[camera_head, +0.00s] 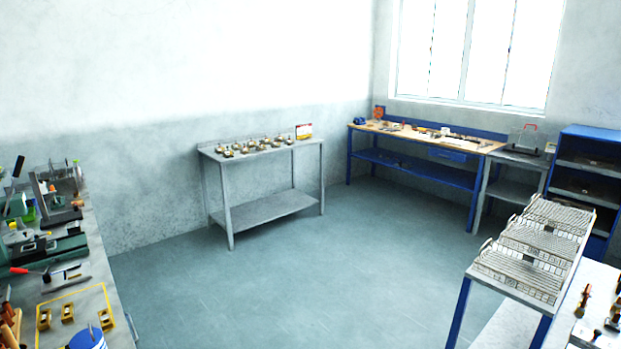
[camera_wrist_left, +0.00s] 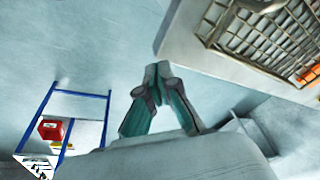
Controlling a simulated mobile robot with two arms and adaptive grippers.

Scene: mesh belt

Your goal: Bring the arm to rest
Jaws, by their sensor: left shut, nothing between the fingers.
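My left gripper (camera_wrist_left: 158,72) shows in the left wrist view, with its two dark and teal fingers brought together at the tips. Nothing shows between them. The fingertips lie beside the edge of a pale bench top (camera_wrist_left: 188,45) in the picture; I cannot tell how far apart they are in depth. Neither of my arms shows in the head view. My right gripper is in neither view.
A wire mesh basket (camera_wrist_left: 262,35) stands on that bench. In the head view, wire racks (camera_head: 535,245) stand at right, a cluttered bench (camera_head: 95,275) at left, and a grey table (camera_head: 265,205) against the wall. The middle floor (camera_head: 330,285) is clear.

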